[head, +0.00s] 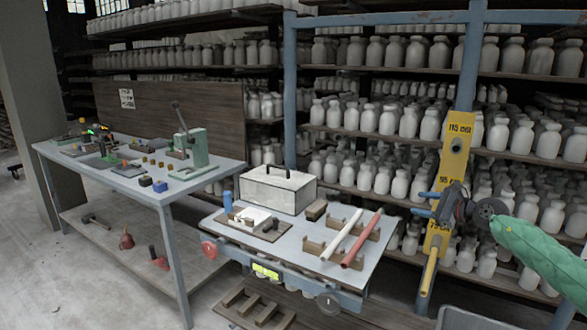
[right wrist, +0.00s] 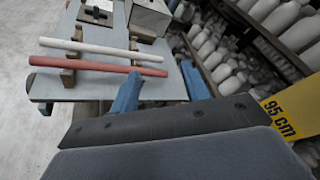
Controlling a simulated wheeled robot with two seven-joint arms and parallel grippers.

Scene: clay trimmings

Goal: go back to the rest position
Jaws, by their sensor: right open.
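My right gripper (head: 422,203) is in the head view right of the small work table (head: 225,222), in front of a yellow height-marked post (head: 437,240). Its two blue fingers are apart with nothing between them. The right wrist view shows the open fingers (right wrist: 160,80) over the edge of the table. A white rod (head: 342,235) and a red rod (head: 362,239) lie side by side on wooden rests on the table, apart from the gripper. My left gripper is not in view.
A white case (head: 277,190) with a dark handle stands at the table's back. A longer bench (head: 100,172) with a green press (head: 195,148) is at the left. Shelves of pale jars (head: 390,120) fill the back. The floor at front left (head: 70,285) is clear.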

